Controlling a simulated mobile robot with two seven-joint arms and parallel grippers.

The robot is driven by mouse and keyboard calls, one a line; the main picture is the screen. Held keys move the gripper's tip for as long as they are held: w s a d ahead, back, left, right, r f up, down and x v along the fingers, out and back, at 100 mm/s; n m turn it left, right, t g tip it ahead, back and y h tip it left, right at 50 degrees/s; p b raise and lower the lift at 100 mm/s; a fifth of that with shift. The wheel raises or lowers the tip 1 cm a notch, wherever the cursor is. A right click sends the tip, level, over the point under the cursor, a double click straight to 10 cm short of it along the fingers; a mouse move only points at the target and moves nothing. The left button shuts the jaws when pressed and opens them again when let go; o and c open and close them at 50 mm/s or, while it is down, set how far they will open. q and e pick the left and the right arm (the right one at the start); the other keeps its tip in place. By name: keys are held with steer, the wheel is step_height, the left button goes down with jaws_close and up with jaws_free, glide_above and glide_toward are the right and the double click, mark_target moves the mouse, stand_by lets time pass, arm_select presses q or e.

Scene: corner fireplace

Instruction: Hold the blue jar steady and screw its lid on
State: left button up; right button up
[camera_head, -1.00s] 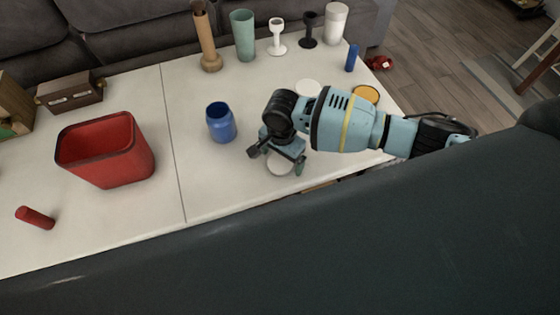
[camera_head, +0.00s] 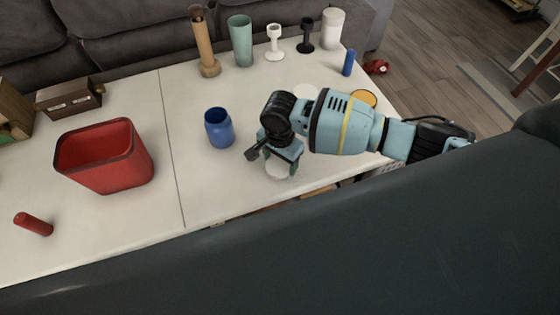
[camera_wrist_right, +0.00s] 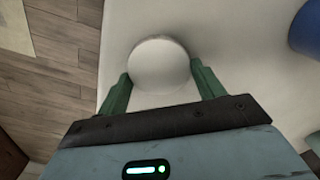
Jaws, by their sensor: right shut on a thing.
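The blue jar (camera_head: 219,129) stands upright and open-topped on the white table, left of my right gripper in the head view. Part of it also shows at the right edge of the wrist view (camera_wrist_right: 306,30). My right gripper (camera_head: 280,166) points down, low over the table near its front edge. It is shut on a round white lid (camera_wrist_right: 159,64), with a green finger on each side in the wrist view. The lid also shows partly under the gripper in the head view (camera_head: 277,171). My left gripper is not in view, and nothing holds the jar.
A tan tube (camera_head: 204,45), green cup (camera_head: 240,42) and other items line the back. An orange-topped disc (camera_head: 364,98) lies behind my right arm. Table between jar and bin is clear.

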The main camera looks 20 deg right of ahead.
step_height(320, 180, up, 3)
steer(key=shift+f, duration=0.15)
steer(key=s, duration=0.2)
steer(key=s+a+p, duration=0.1)
steer(key=s, duration=0.2)
steer(key=s+a+r+p, duration=0.1)
steer(key=s, duration=0.1)
steer(key=shift+s+a, duration=0.2)
steer(key=shift+s, duration=0.1)
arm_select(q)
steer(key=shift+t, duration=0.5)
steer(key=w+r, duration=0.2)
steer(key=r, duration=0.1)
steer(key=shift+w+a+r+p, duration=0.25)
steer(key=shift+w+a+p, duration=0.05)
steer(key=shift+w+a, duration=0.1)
arm_select(e)
steer(key=s+a, duration=0.2)
steer(key=s, duration=0.5)
steer(key=shift+s+r, duration=0.15)
steer(key=shift+s, duration=0.25)
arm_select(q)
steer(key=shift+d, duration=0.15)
arm_select(e)
steer(key=shift+a, duration=0.1)
